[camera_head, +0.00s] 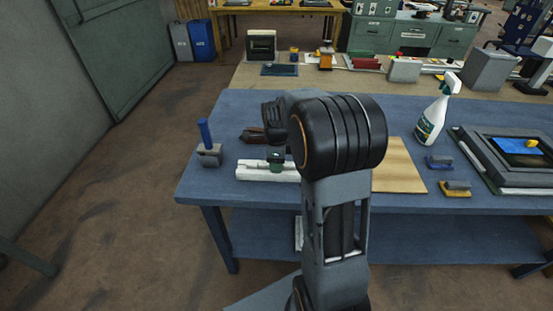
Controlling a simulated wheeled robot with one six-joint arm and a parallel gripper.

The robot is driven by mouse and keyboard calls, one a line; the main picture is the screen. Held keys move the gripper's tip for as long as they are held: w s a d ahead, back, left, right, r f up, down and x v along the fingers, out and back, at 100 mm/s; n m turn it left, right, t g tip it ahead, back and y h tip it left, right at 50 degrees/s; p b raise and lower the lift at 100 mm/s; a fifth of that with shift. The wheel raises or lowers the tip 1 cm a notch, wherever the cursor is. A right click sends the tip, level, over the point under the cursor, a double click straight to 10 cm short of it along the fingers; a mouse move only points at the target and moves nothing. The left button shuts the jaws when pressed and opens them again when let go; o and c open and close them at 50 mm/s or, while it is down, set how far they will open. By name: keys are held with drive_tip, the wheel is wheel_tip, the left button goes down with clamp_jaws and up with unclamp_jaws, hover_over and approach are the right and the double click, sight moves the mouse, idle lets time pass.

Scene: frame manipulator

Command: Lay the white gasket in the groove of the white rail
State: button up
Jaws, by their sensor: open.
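The white rail (258,173) lies along the near left part of the blue workbench. Its right end runs behind my arm. I cannot make out the white gasket as a separate thing; white on white at this size does not show whether it lies on the rail. My gripper (276,167) points down just over the rail, left of my big black arm joint. It is open; its fingertips are small and partly hidden, and I cannot tell whether they touch anything.
The blue workbench (236,119) carries a blue-handled tool (205,140) at left. A tan board (398,170), a spray bottle (434,117), two small blocks (455,188) and a framed screen (520,150) are at right.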

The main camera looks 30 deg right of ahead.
wheel_tip(320, 180, up, 14)
drive_tip(key=shift+p, duration=0.4)
drive_tip(key=shift+f, duration=0.1)
idle(0.4)
drive_tip(key=s+a+f+n+t+p, duration=0.1)
drive_tip(key=s+a+n, duration=0.4)
drive_tip(key=s+n, duration=0.3)
drive_tip(key=s+a+f+n+t+p, duration=0.1)
drive_tip(key=s+a+n, duration=0.3)
drive_tip(key=n, duration=1.2)
drive_tip(key=s+f+t, duration=0.1)
drive_tip(key=s, duration=0.3)
drive_tip(key=shift+a+t, duration=0.3)
drive_tip(key=shift+a, duration=0.05)
drive_tip(key=shift+s, duration=0.1)
